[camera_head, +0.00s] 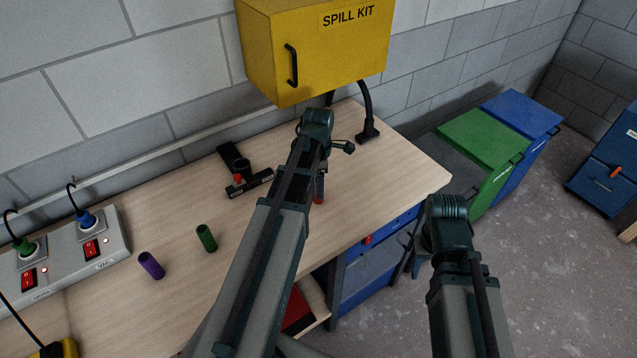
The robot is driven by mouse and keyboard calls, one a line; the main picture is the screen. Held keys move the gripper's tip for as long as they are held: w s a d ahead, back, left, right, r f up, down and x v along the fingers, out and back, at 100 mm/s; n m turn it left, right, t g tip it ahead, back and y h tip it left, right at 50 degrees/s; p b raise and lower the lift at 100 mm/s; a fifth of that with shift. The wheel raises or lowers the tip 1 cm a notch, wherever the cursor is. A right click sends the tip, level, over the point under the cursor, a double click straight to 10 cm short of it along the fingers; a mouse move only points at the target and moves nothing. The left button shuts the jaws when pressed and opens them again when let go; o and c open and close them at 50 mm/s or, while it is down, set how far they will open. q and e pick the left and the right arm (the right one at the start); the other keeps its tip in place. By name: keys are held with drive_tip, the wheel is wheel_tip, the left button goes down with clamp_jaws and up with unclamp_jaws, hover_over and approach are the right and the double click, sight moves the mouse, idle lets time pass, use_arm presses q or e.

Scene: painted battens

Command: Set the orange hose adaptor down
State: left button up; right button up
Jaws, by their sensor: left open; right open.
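My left arm reaches over the wooden workbench (400,175), and its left gripper (320,184) points down, mostly hidden behind my own forearm. A small orange-red patch, which looks like the orange hose adaptor (319,200), shows at the lower end of that gripper. The rest of it is hidden, so I cannot tell whether it touches the bench or the fingers. The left gripper is open. My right gripper (417,258) is open and empty, beyond the bench's right edge.
A black fixture (248,184) with a red knob lies behind. A yellow spill kit cabinet (330,50) hangs above. The bench's right part is clear.

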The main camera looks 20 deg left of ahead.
use_arm(q)
wheel_tip(320, 180, up, 12)
drive_tip(key=p, duration=1)
drive_tip(key=shift+f+p, duration=0.25)
drive_tip(key=shift+p, duration=0.15)
drive_tip(key=shift+d, duration=0.15)
drive_tip(key=s+d+m, duration=0.7)
drive_tip(key=d+m, duration=0.4)
drive_tip(key=m, duration=0.3)
drive_tip(key=s+d+m+y, duration=0.1)
drive_tip(key=s+d+m, duration=0.6)
drive_tip(key=d+m, duration=0.4)
drive_tip(key=m, duration=0.3)
drive_tip(key=shift+s+d, duration=0.2)
drive_tip(key=shift+s, duration=0.05)
